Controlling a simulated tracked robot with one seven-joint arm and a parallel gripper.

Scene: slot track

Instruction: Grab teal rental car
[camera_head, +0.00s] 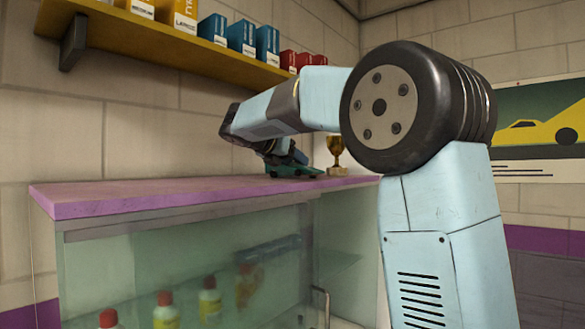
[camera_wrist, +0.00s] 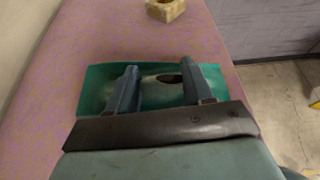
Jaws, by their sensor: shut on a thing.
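The teal rental car (camera_head: 297,171) sits on the purple counter top at its far right part in the head view. My gripper (camera_head: 284,160) reaches down to it from above. In the wrist view the teal car (camera_wrist: 153,85) lies across the purple surface, and my gripper (camera_wrist: 160,78) has its two fingers over the car's body with part of the car between them. The fingers are shut on the car. I cannot tell whether the car is lifted off the counter.
A gold trophy (camera_head: 336,155) stands just right of the car on the counter (camera_head: 130,197); its base (camera_wrist: 165,10) shows ahead in the wrist view. A yellow shelf (camera_head: 175,45) with boxes hangs above. Bottles (camera_head: 166,311) stand inside the glass case below. Counter left of the car is clear.

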